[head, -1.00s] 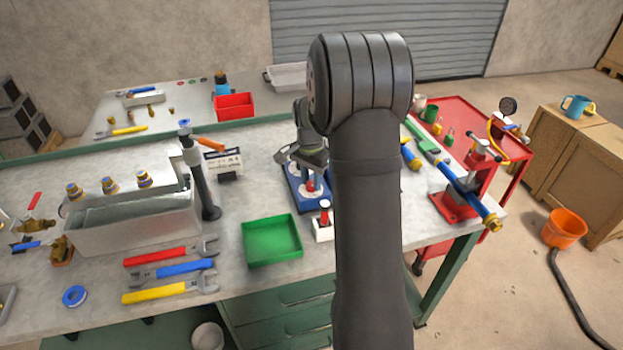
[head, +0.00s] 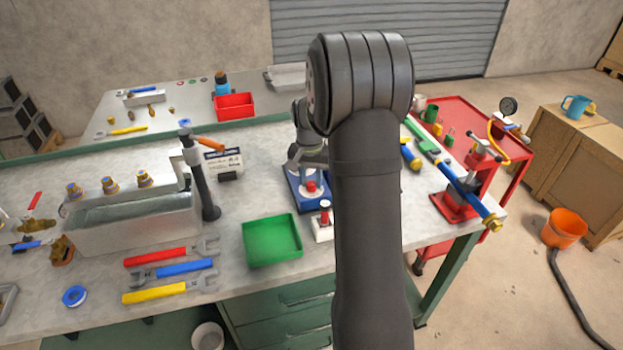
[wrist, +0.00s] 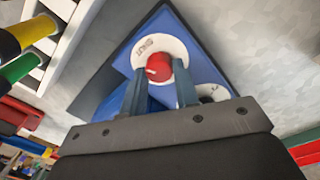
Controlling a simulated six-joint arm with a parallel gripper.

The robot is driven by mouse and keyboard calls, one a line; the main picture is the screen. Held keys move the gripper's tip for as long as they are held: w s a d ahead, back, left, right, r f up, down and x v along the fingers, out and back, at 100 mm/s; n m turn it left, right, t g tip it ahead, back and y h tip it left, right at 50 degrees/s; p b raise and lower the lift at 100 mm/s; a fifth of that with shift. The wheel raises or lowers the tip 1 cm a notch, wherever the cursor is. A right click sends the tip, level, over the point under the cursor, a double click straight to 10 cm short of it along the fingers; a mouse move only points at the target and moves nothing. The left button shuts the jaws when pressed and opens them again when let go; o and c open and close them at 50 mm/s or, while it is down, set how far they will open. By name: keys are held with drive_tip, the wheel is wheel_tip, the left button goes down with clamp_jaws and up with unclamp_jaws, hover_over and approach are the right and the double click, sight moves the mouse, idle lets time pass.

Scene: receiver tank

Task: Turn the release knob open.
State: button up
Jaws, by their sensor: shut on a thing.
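The release knob (wrist: 158,68) is a red round cap with a pale pointer mark, in a white lettered dial plate on a blue block (wrist: 190,40). In the wrist view my gripper (wrist: 160,80) has one finger on each side of the knob and is shut on it. The lettering looks inverted and is hard to read; the mark points to the left. In the head view the blue block (head: 296,196) stands on the bench with a red cap (head: 311,187) on it. My gripper (head: 308,155) is above it, partly hidden by my arm.
A white block with a red-topped part (head: 324,222) stands just in front of the blue block. A green tray (head: 272,240) is to the left. A metal tank (head: 130,225) and several wrenches lie farther left. A red stand (head: 455,205) is on the right.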

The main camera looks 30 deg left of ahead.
sight(309, 184)
drive_tip(key=n, duration=0.6)
drive_tip(key=shift+n, duration=0.3)
drive_tip(key=n, duration=0.6)
drive_tip(key=shift+s+r, duration=0.1)
idle(0.3)
drive_tip(key=o, duration=1)
drive_tip(key=r, duration=1.7)
drive_tip(key=shift+s+a+r, duration=0.1)
drive_tip(key=shift+s+r, duration=0.1)
drive_tip(key=shift+s, duration=0.1)
drive_tip(key=f, duration=1.7)
drive_tip(key=shift+w+f, duration=0.3)
